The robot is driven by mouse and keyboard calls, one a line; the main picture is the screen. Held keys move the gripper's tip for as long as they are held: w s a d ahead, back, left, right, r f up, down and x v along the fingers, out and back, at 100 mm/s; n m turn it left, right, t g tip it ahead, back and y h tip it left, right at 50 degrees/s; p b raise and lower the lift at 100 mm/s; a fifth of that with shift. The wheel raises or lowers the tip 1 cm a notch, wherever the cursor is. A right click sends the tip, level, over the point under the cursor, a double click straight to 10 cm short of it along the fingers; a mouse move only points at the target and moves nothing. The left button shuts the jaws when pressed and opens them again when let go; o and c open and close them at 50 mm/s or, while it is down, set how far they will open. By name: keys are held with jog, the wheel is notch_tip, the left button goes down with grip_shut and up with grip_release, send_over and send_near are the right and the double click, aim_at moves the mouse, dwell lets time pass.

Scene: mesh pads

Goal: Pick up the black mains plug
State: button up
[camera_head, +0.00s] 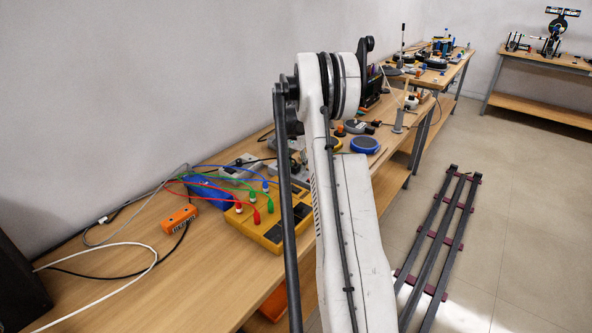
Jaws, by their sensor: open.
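I cannot make out the black mains plug for certain. A small dark object (375,124) lies on the wooden bench beyond my arm, near a blue round pad, but it is too small to identify. A black cable runs along the near left part of the bench, and I see no plug clearly on it. My white arm stands in the middle of the view and hides part of the bench. My gripper does not show; it is hidden behind the arm or out of frame.
The bench (118,282) carries a yellow box (245,222) with coloured leads, a blue box (207,191), an orange device (179,219) and a white cable (105,300). The round blue pad (364,145) lies farther back. Dark floor rails (437,238) run at right, with open floor beyond.

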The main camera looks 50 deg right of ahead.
aim_at(294, 166)
jog(key=shift+f, duration=0.25)
grip_shut()
jog(key=shift+r, duration=0.55)
jog(key=r, duration=0.2)
jog(key=a+r, duration=0.1)
jog(key=shift+w+r, duration=0.15)
jog(key=shift+r, duration=0.2)
jog(key=w+a+r, duration=0.2)
jog(key=a+r, duration=0.8)
jog(key=shift+w+a+r+p, duration=0.15)
jog(key=shift+a+p, duration=0.05)
jog(key=shift+p, duration=0.25)
